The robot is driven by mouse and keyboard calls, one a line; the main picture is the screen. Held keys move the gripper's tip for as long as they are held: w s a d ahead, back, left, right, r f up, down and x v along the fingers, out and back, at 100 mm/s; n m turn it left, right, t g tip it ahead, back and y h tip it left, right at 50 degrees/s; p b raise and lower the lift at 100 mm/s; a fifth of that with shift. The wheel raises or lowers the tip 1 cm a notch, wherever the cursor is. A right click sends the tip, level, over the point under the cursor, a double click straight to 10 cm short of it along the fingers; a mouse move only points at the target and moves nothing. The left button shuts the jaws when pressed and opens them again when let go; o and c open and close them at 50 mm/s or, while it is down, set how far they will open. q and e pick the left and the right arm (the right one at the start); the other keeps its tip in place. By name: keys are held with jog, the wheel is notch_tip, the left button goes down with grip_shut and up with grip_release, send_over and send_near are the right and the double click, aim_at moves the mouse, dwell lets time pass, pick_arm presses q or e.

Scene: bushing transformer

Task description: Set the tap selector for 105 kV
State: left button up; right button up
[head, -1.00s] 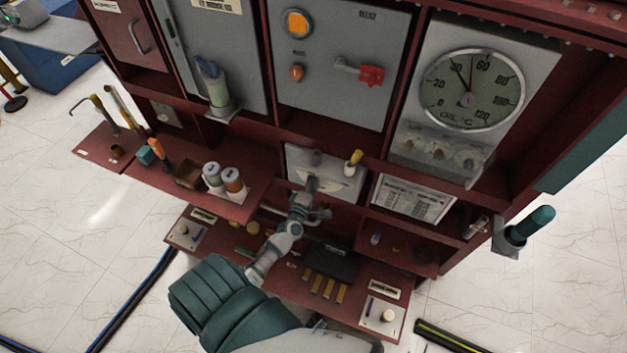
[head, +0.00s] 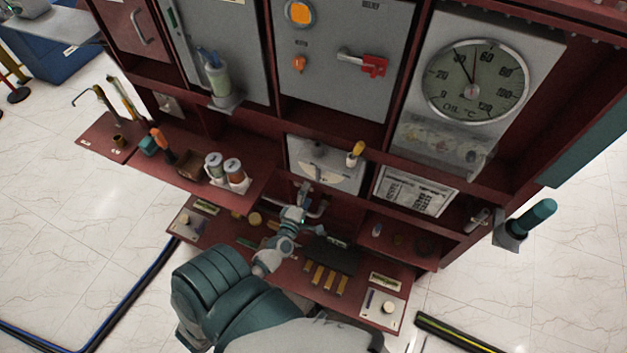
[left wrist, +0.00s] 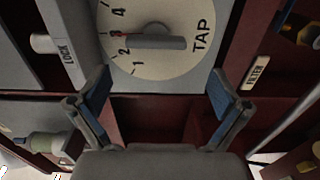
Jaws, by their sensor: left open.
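The tap selector panel (head: 296,150) is a grey plate with a pale dial (head: 318,171) in the lower middle of the cabinet. In the left wrist view the cream dial (left wrist: 165,66) reads TAP, with 1 to 4 visible along its left side. Its grey pointer bar (left wrist: 160,42) lies level, its left end near the 2 and 3. A pale peg (left wrist: 42,43) stands beside a LOCK label (left wrist: 68,52). My left gripper (head: 311,199) is open and empty, just below the panel; its blue-padded fingers (left wrist: 158,80) are apart below the dial. My right gripper is not in view.
A placard with a table (head: 415,190), too small to read, is right of the selector. A yellow-topped handle (head: 355,152) sticks out at the panel's upper right. Canisters (head: 233,172) stand on the left shelf. An oil temperature gauge (head: 475,82) is above right.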

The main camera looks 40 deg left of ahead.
pick_arm(q)
jog(key=shift+d+v, duration=0.15)
jog(key=shift+v, duration=0.7)
jog(key=shift+d+v, duration=0.15)
jog(key=shift+v, duration=0.7)
jog(key=shift+w+a, duration=0.1)
jog(key=shift+a, duration=0.05)
jog(key=s+d+f+m+g+h, duration=0.25)
jog(key=s+d+f+m, duration=0.2)
jog(key=f, duration=0.55)
jog(key=s+d+f+m+g+h, duration=0.1)
jog(key=s+d+f+m+g, duration=0.3)
jog(key=f, duration=0.7)
jog(key=s+d+f+m+g+h, duration=0.25)
jog(key=s+f+m, duration=0.2)
jog(key=f, duration=0.55)
jog(key=s+d+f+m+g, duration=0.1)
jog(key=s+f+m+g, duration=0.2)
jog(key=s, duration=0.8)
jog(key=s+d+f+m+g, duration=0.2)
jog(key=s+f+m+g, duration=0.2)
jog(key=s+f+m, duration=0.4)
jog(key=s+f, duration=0.1)
jog(key=s, duration=0.2)
jog(key=shift+f+y, duration=0.3)
jog(key=shift+y, duration=0.1)
